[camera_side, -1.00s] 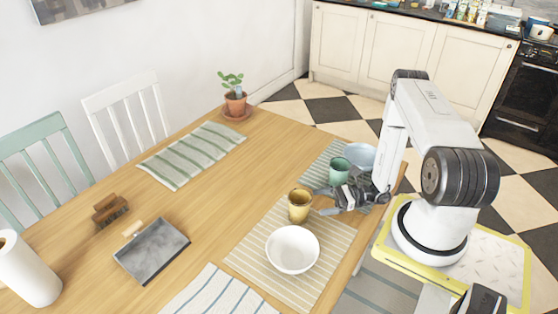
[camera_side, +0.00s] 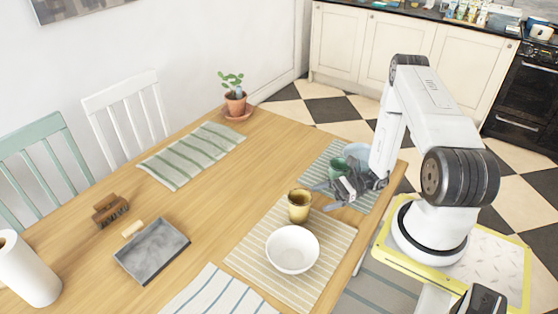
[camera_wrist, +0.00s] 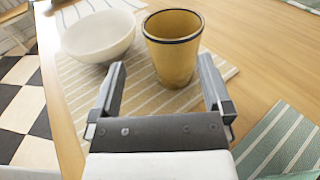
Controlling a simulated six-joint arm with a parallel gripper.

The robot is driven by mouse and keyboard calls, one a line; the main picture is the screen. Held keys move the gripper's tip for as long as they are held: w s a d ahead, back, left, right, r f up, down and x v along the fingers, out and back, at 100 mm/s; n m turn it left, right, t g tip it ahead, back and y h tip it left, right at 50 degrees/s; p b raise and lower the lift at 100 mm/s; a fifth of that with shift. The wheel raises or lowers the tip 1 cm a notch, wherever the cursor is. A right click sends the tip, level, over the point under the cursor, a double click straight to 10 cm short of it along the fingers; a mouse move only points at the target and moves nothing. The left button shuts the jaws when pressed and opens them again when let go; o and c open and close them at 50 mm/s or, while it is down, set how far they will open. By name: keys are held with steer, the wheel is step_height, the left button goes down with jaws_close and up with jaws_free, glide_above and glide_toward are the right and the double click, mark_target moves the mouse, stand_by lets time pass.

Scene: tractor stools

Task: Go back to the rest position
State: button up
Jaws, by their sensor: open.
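My gripper (camera_side: 328,195) is open and empty above the near edge of the table, just right of the yellow cup in the side view. In the wrist view its two fingers (camera_wrist: 162,88) stand wide apart, with the yellow cup beyond them. The yellow cup (camera_side: 299,207) stands upright on a striped mat beside the white bowl (camera_side: 292,249). The cup (camera_wrist: 173,50) and the bowl (camera_wrist: 98,36) also show in the wrist view. My gripper and forearm partly cover a green cup (camera_side: 338,167) and a pale blue bowl (camera_side: 358,152) behind them.
A potted plant (camera_side: 235,103) stands at the far corner. The table's middle is bare, and the air above it is free.

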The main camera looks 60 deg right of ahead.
steer(key=a+r+n+g+h, duration=0.3)
steer(key=a+r+n+h, duration=0.4)
steer(key=r+n, duration=0.3)
steer(key=w+a+r+n+g+h, duration=0.1)
steer(key=a+r+n+g+h, duration=0.3)
steer(key=n, duration=1)
steer(key=shift+w+a+r+n+h, duration=0.35)
steer(key=shift+a+r+h, duration=1.15)
steer(key=shift+r, duration=1.4)
steer(key=shift+s, duration=0.1)
